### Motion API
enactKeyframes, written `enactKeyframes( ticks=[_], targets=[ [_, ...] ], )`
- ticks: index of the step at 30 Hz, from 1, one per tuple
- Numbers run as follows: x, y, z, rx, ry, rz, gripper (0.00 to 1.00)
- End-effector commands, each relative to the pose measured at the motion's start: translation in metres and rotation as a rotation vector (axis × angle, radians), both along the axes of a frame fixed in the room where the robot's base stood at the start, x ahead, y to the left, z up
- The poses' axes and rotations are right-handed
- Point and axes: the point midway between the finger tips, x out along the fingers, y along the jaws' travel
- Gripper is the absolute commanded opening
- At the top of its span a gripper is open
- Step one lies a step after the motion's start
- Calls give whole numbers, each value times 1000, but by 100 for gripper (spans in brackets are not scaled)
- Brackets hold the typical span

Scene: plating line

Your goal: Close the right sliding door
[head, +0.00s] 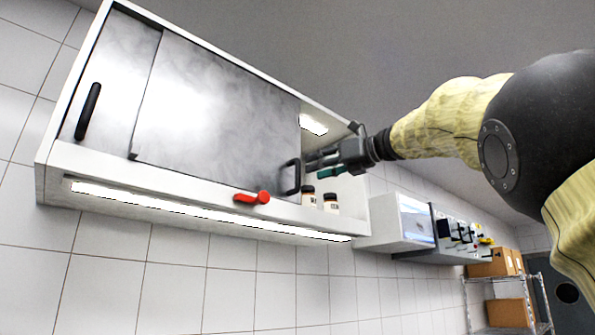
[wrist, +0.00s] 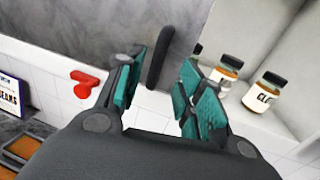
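The right sliding door (head: 215,105) is a grey metal panel on the white wall cabinet (head: 352,205). It stands partly open, slid left, with the cabinet's right end uncovered. Its black bar handle (head: 291,177) is near its right edge. My gripper (head: 312,165) is just right of this handle in the head view. In the wrist view my gripper (wrist: 160,85) is open, and the handle (wrist: 160,58) shows upright in the gap between the two teal fingers. I see no finger closed on it; whether they touch it, I cannot tell.
The left door (head: 112,75) has its own black handle (head: 87,111). A red handle-like piece (head: 252,198) sits on the cabinet's lower front edge. Small labelled bottles (head: 330,203) stand in the open right section. A white box (head: 402,222) and a shelf are further right.

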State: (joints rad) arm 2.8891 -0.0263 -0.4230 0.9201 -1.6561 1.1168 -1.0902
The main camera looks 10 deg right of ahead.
Motion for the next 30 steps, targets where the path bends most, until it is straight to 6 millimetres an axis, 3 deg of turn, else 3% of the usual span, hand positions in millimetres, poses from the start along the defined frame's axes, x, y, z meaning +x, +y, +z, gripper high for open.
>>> enactKeyframes(
  ticks=[12, 27, 30],
  targets=[
    [46, 41, 2, 0, 1, 1, 37],
    [55, 49, 0, 0, 0, 0, 37],
    [55, 49, 0, 0, 0, 0, 19]
  ],
)
